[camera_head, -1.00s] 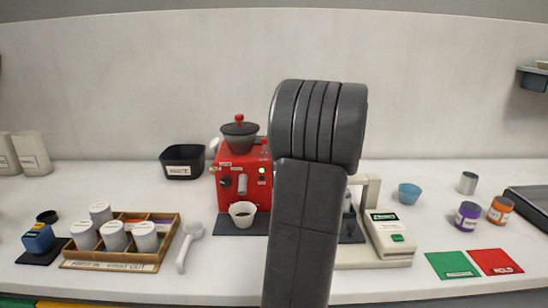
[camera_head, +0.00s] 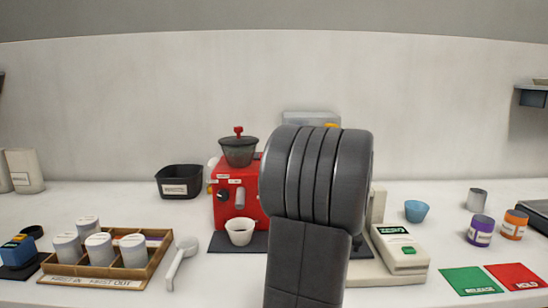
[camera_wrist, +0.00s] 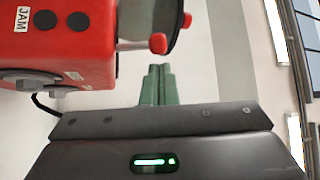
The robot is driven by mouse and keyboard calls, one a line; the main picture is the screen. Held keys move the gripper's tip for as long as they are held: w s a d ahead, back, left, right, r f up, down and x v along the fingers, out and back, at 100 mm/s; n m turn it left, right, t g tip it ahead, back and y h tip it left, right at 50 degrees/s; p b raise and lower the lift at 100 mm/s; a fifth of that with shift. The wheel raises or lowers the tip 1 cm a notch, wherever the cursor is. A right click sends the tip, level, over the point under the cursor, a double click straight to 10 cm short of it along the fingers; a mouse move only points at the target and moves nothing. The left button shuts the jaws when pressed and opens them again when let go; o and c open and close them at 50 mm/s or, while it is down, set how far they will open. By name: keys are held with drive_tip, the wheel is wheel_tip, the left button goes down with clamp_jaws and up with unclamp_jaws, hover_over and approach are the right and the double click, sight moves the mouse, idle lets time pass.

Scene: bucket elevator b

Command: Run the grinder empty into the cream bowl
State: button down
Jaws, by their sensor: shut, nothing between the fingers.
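The red grinder (camera_head: 227,195) stands on the counter, its right part hidden behind my arm. A dark hopper (camera_head: 239,151) with a red-knobbed lid sits on top. The cream bowl (camera_head: 239,231) stands upright on a dark mat in front of the grinder, below its spout; its inside looks partly dark. In the wrist view the grinder (camera_wrist: 60,60) fills the upper left, with a JAM label and dark round marks. My gripper (camera_wrist: 157,72) shows there with its green fingers together and empty, to the right of the grinder body. In the head view my arm hides my fingers.
A black waste bin (camera_head: 180,182) stands left of the grinder. A wooden tray (camera_head: 150,268) of white canisters and a white scoop (camera_head: 181,262) lie front left. A pale machine (camera_head: 398,250), blue cup (camera_head: 416,211) and green (camera_head: 469,281) and red (camera_head: 515,277) mats are right.

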drive_tip(key=s+d, duration=0.9)
drive_tip(key=shift+f, duration=0.1)
drive_tip(key=w+a+m+h+p, duration=0.1)
drive_tip(key=w+a+p, duration=0.4)
drive_tip(key=w, duration=0.2)
drive_tip(key=shift+w+a+r+p, duration=0.15)
drive_tip(key=shift+a+r+p, duration=0.15)
drive_tip(key=shift+r+p, duration=0.15)
drive_tip(key=shift+w+m+g+h+p, duration=0.15)
drive_tip(key=shift+m+g+h+p, duration=0.15)
drive_tip(key=shift+p, duration=0.45)
drive_tip(key=p, duration=0.3)
drive_tip(key=m+g+h+p, duration=0.1)
drive_tip(key=p, duration=0.2)
drive_tip(key=shift+w+d+r+m+p, duration=0.1)
drive_tip(key=shift+w+r+m+p, duration=0.2)
drive_tip(key=shift+w+p, duration=0.1)
drive_tip(key=m+p, duration=0.1)
drive_tip(key=p, duration=0.5)
drive_tip(key=shift+r+g+h+p, duration=0.15)
drive_tip(key=shift+g+h+p, duration=0.15)
drive_tip(key=shift+g+h, duration=0.1)
drive_tip(key=p, duration=0.4)
drive_tip(key=shift+s+r+m+g+p, duration=0.15)
drive_tip(key=shift+m+g+p, duration=0.25)
